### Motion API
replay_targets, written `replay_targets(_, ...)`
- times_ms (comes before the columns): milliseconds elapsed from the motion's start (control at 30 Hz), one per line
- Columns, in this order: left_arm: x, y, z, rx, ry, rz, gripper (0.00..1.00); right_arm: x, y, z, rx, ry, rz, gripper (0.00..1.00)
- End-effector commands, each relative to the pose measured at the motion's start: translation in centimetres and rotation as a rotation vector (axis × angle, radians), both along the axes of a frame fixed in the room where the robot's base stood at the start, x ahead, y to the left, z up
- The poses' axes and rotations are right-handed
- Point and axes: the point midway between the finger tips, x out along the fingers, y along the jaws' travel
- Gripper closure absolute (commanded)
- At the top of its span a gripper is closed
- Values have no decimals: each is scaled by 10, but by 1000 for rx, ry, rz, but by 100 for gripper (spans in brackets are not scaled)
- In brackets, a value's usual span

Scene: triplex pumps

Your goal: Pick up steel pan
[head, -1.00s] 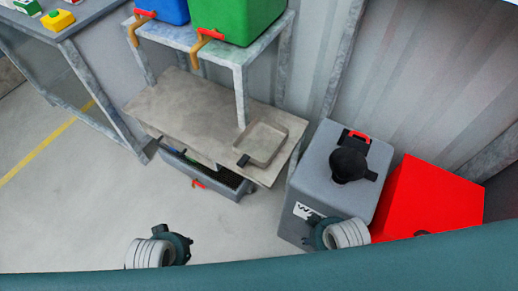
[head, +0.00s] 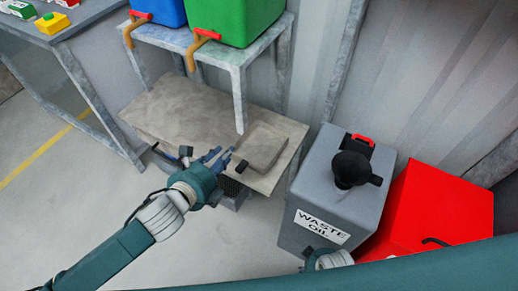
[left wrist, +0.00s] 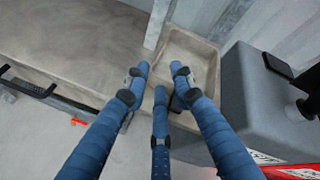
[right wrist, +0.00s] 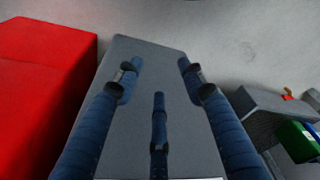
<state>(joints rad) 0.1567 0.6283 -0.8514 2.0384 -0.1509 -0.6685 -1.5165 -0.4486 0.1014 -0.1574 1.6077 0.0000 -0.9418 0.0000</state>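The steel pan (head: 264,143), a shallow square tray, lies on the right end of the low bench shelf (head: 190,115). It also shows in the left wrist view (left wrist: 188,52), between and beyond the fingers. My left gripper (head: 224,158) is open at the pan's near-left side, its fingertips close to the rim. I cannot tell whether a finger touches the pan. My right gripper (right wrist: 160,70) is open and empty, near the front of the grey waste oil container (head: 335,205).
The waste oil container stands right of the shelf, with a red box (head: 440,205) beside it. A metal stand leg (head: 239,100) rises just left of the pan. Blue and green containers (head: 235,18) sit above. Open floor lies at the left.

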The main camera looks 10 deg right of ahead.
Motion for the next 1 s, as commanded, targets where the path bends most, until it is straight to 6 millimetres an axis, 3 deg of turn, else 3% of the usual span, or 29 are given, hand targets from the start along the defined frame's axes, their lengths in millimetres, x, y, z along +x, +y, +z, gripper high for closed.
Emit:
replay_targets(33,10,2,0,149,-112,-120,76,-10,-1,-21,-2,15,2,60)
replay_targets(100,16,2,-3,316,-242,-266,76,-21,-3,-42,-3,23,4,60)
replay_targets(200,20,7,-8,489,-377,-413,76,-34,-5,-63,-3,33,6,60)
replay_targets(333,24,10,-12,604,-467,-511,76,-42,-6,-75,-3,36,8,60)
replay_targets(600,51,-12,-29,628,-489,-531,76,-31,-4,-66,-2,27,6,60)
replay_targets(867,67,-26,-37,626,-487,-531,76,-22,-3,-55,-2,20,4,60)
replay_targets(1000,83,-39,-45,623,-487,-530,76,-12,-2,-43,0,10,2,60)
